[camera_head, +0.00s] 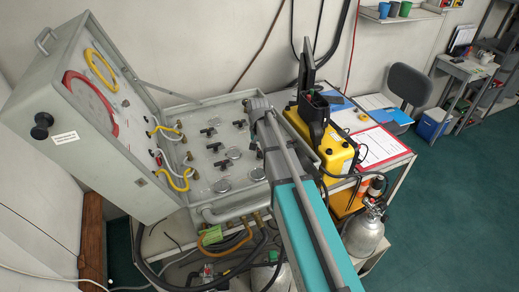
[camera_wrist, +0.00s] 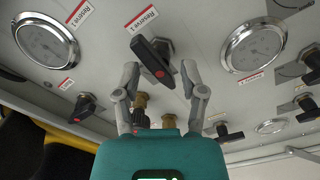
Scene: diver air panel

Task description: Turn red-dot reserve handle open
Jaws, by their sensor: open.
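The black reserve handle (camera_wrist: 150,58) with a red dot on its near end shows in the wrist view, below a label (camera_wrist: 141,19) reading "Reserve". It lies slanted across its brass and grey stem. My gripper (camera_wrist: 160,68) is open, with one finger to the left and one to the right of the handle's lower end. I cannot tell whether either finger touches it. Other black handles (camera_wrist: 83,107) with small red marks sit left and right. In the head view the grey panel (camera_head: 205,165) lies open; my arm covers its right side and hides the gripper's fingertips.
Round gauges (camera_wrist: 47,42) and (camera_wrist: 253,45) flank the handle. Brass fittings (camera_wrist: 141,118) sit below it, between the fingers. In the head view, a yellow case (camera_head: 320,140) stands close right of the panel. The raised lid (camera_head: 85,110) with coloured hoses stands at left.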

